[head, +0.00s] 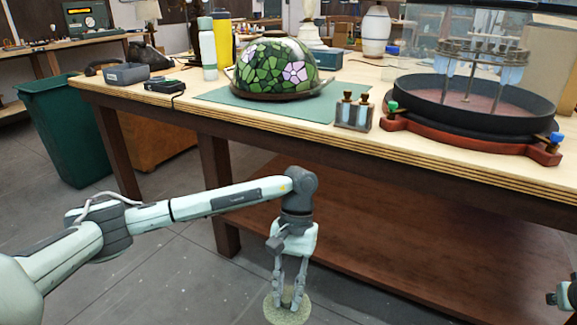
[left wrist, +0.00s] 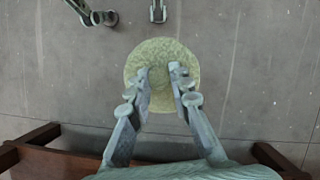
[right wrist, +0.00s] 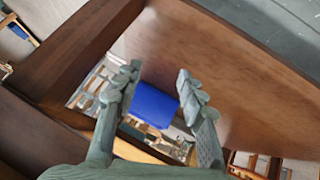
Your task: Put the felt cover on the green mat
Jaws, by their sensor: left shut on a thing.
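The felt cover (head: 287,314) is a pale green, round, flat disc, low in front of the table in the head view. My left gripper (head: 288,298) points down and is shut on it. In the left wrist view the fingertips (left wrist: 166,76) meet near the middle of the felt cover (left wrist: 160,52), with floor beyond it. The green mat (head: 215,94) lies on the tabletop, partly hidden under a green and pink stained-glass shade (head: 275,70). My right gripper (right wrist: 154,85) has its fingers apart and empty; only a bit shows at the head view's right edge.
A small rack with bottles (head: 353,113) stands at the mat's front right corner. A round black tank on a red base (head: 470,135) stands to its right. The table's front edge (head: 300,135) and lower shelf (head: 400,220) lie beyond my left arm. A green bin (head: 65,130) stands left.

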